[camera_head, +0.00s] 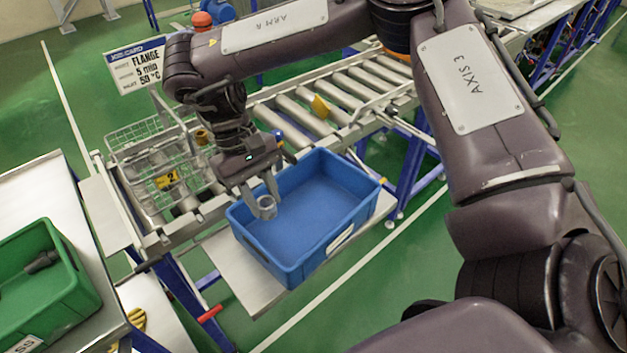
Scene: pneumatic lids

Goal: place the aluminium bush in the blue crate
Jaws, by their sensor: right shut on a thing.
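The blue crate (337,246) stands on a metal shelf beside the roller conveyor, near the middle of the head view. Its visible floor is empty. My right gripper (260,201) points down over the crate's left part. It is shut on the aluminium bush (265,208), a small grey ring held between the fingertips. The bush appears inside the crate's outline; its exact height above the crate floor is hard to tell. My left gripper is out of view.
A wire basket (133,142) stands on the conveyor (297,112), left of the crate. A green crate (82,293) with a dark part in it sits on the bench at lower left. A sign (137,66) stands behind. My right arm spans the top and right.

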